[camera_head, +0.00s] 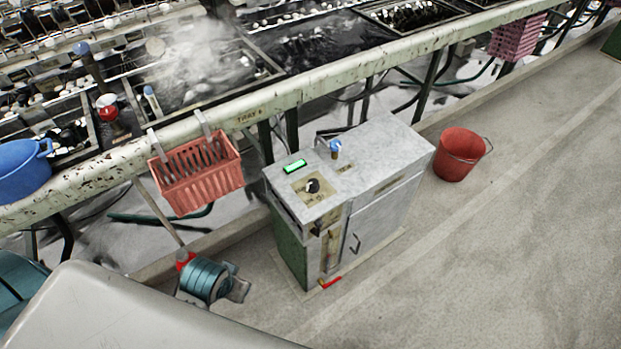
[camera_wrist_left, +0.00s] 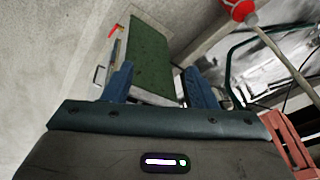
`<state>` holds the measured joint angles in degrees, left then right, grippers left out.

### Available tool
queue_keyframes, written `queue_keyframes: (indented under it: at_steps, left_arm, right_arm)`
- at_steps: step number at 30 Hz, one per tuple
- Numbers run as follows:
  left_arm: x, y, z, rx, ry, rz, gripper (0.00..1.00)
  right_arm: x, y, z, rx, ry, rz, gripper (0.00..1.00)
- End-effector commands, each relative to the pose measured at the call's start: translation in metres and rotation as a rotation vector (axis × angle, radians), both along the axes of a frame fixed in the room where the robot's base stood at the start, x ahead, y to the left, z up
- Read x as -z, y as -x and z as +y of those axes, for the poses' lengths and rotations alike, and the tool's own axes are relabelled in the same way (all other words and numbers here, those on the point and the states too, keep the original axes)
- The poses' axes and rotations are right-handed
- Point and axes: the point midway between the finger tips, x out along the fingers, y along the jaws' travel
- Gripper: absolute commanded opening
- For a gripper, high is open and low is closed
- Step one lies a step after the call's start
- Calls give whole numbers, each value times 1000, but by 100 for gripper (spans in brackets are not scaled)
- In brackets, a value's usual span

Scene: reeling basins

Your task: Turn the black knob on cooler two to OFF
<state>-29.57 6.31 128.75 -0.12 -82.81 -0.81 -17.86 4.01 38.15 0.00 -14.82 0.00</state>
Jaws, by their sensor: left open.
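A grey metal cooler cabinet (camera_head: 385,150) with a green side stands in the middle of the head view. A black knob (camera_head: 313,186) sits on a tan plate on its top, beside a lit green display (camera_head: 295,166). The knob's setting and the cabinet's number are too small to read. In the left wrist view the cabinet's green side (camera_wrist_left: 150,58) shows beyond my left gripper (camera_wrist_left: 160,88), whose two blue fingers are apart with nothing between them. The knob is not visible there. Neither gripper shows in the head view.
A blue-handled tap (camera_head: 334,148) stands on the cabinet top. An orange basket (camera_head: 195,180) hangs on the basin rail (camera_head: 310,85) to its left. A red bucket (camera_head: 460,153) stands to the right. A teal motor-like unit (camera_head: 205,278) is at lower left.

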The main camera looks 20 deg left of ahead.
Motion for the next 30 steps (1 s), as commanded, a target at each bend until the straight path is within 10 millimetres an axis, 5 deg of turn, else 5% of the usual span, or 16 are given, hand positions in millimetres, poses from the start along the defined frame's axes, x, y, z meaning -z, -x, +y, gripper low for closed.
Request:
queue_keyframes:
  at_steps: [4, 17, 24, 30]
  left_arm:
    - [-29, -17, -3, 16, -6, 1, 52]
    - [-20, -95, -9, 71, -14, 68, 52]
    - [-15, -187, -24, 148, -4, 137, 52]
    - [-37, -279, -48, 259, 9, 211, 52]
  right_arm:
    - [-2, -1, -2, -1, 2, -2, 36]
    - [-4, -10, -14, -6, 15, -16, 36]
    - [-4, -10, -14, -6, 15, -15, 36]
    - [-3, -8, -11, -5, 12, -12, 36]
